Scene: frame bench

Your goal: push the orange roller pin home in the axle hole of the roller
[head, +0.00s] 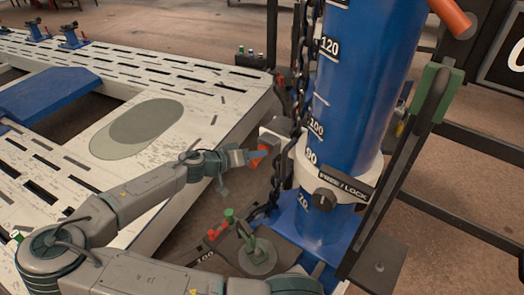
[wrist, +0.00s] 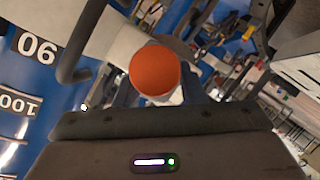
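My gripper (head: 254,156) is at the left side of the blue tower, by its white collar. Its blue-grey fingers stand on both sides of the orange roller pin (head: 263,152) and appear closed on it. In the wrist view the pin's round orange end (wrist: 155,70) faces the camera between the fingers. A pale grey rounded part (wrist: 118,38), which may be the roller, lies behind the pin. The axle hole is hidden, and I cannot tell how deep the pin sits.
A dark chain (head: 297,75) hangs beside the blue tower (head: 355,80), close to my gripper. The white slotted bench (head: 200,92) lies to the left.

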